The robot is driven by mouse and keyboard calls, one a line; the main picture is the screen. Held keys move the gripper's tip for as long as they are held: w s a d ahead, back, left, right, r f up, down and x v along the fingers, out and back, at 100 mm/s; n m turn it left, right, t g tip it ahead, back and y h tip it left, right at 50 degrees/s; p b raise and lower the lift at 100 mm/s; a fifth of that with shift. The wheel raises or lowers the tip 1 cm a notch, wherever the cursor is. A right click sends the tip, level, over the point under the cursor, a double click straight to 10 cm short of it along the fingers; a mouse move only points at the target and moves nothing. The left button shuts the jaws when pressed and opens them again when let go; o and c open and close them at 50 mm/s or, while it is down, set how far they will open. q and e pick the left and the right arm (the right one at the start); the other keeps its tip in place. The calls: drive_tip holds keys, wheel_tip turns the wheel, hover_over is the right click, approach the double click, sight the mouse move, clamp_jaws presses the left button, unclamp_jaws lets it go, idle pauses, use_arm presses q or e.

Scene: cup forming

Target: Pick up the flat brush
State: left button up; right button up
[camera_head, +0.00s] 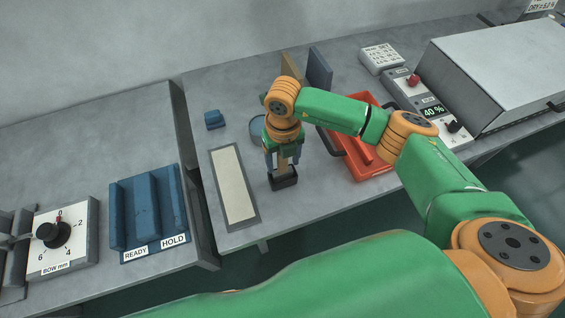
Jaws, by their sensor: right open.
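The flat brush (283,173) appears to be the upright tan piece with a dark, block-like lower end, near the front of the middle table. My right gripper (283,158) points down directly over it, with a finger on either side of the tan part. The gripper is open; whether the fingers touch the brush cannot be told. The gripper body hides the brush's upper part. My left gripper is out of view.
A pale strip in a grey frame (215,168) lies left of the brush. A red tray (376,172) stands close on the right. A small blue block (214,119), a round blue dish (256,128) and upright boards (320,68) stand behind. A blue READY/HOLD rack (173,235) is left.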

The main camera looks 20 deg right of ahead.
drive_tip(key=shift+w+f, duration=0.15)
drive_tip(key=shift+f, duration=0.25)
drive_tip(key=c, duration=0.7)
clamp_jaws()
drive_tip(key=shift+r, duration=0.15)
